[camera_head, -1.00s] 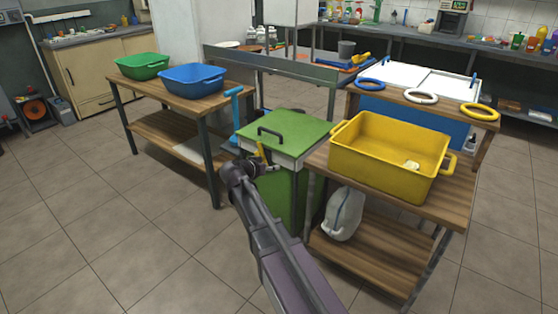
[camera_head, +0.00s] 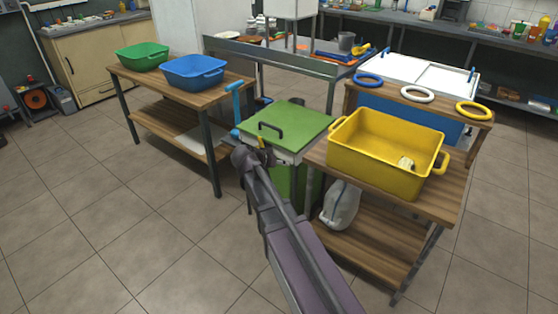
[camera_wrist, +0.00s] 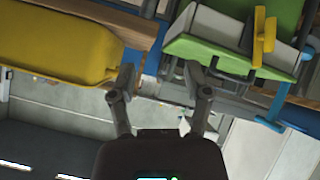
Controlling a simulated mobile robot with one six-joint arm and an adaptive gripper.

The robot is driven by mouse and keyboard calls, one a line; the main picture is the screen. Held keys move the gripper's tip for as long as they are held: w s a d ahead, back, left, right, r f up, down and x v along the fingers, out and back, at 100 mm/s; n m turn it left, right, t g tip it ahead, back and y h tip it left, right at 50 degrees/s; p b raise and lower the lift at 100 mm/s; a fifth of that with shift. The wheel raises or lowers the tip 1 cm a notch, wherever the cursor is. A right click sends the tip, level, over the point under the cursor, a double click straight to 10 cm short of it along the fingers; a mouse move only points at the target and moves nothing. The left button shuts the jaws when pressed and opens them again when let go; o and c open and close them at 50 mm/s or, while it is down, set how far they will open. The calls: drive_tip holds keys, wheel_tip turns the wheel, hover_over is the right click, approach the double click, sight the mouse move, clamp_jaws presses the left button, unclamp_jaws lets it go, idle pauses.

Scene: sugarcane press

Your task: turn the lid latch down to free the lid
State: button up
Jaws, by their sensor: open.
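The green lid (camera_head: 300,119) of the press lies flat and closed on its box, with a dark handle (camera_head: 270,127) on top. The yellow lid latch (camera_head: 262,143) is at the front edge of the lid; in the wrist view the latch (camera_wrist: 264,38) shows as an upright yellow bar with a knob on a dark bracket. My gripper (camera_wrist: 160,74) is open and empty, its fingers apart. The latch is to the right of the fingers in the wrist view and not between them. In the head view my arm hides most of the gripper just in front of the latch.
A yellow tub (camera_head: 385,155) stands on the wooden table right of the press. A blue lever (camera_head: 235,100) rises at the press's left side. A green tub (camera_head: 142,57) and a blue tub (camera_head: 194,72) stand on the left table. The floor in front is clear.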

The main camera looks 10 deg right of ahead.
drive_tip(key=shift+s, duration=0.1)
drive_tip(key=shift+c, duration=0.3)
drive_tip(key=s+a+f+n+g+y, duration=0.1)
drive_tip(key=s+f+n+g+y, duration=0.2)
drive_tip(key=s, duration=0.7)
drive_tip(key=s+a+f+n+g+y, duration=0.1)
drive_tip(key=s+f+n+g+y, duration=0.2)
drive_tip(key=s+y, duration=0.3)
drive_tip(key=shift+s+f, duration=0.8)
drive_tip(key=shift+s, duration=1.95)
